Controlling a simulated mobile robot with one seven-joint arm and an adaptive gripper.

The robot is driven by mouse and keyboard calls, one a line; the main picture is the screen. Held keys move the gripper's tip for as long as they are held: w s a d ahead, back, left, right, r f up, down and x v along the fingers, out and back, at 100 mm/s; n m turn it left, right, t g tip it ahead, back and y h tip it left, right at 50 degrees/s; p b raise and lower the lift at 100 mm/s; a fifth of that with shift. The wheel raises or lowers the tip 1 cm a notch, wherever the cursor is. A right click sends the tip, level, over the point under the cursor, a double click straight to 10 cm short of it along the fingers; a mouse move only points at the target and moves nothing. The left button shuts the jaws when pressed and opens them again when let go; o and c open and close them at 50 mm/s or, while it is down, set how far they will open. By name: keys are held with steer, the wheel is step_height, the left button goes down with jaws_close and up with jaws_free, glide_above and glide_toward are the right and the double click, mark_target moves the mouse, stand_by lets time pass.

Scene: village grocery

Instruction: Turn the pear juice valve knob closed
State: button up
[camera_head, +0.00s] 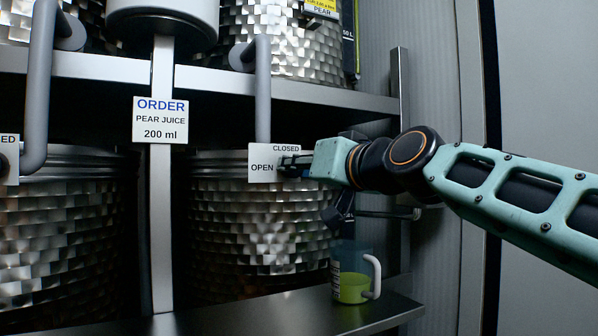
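The valve's white plate (262,157) reads CLOSED at its top and OPEN at its left. It sits at the lower end of a grey pipe (263,95) that comes down from the upper right tank, which has a yellow PEAR label (322,7). My gripper (287,164) reaches in from the right, with its dark fingers over the right part of the plate. The knob itself is hidden or too dark to make out, so I cannot tell its position or whether the fingers hold it. A clear measuring cup (352,287) with yellow-green liquid stands below right of the plate.
A white sign (161,120) reads ORDER PEAR JUICE 200 ml on the middle post. Another valve plate (9,160) is at the left edge. Dimpled metal tanks (265,235) fill the rack. The cup's metal shelf (375,317) runs along the bottom; a rack post (400,75) stands at right.

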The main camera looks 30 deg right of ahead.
steer(key=shift+a+m+h+b, duration=0.15)
steer(key=shift+m+b, duration=0.45)
steer(key=shift+m, duration=3.65)
steer(key=shift+d+m+h+b, duration=0.15)
steer(key=shift+m+b, duration=0.4)
steer(key=shift+m, duration=3.7)
steer(key=shift+a+m, duration=0.1)
steer(key=shift+m, duration=0.2)
steer(key=o, duration=1.2)
steer(key=shift+c, duration=0.2)
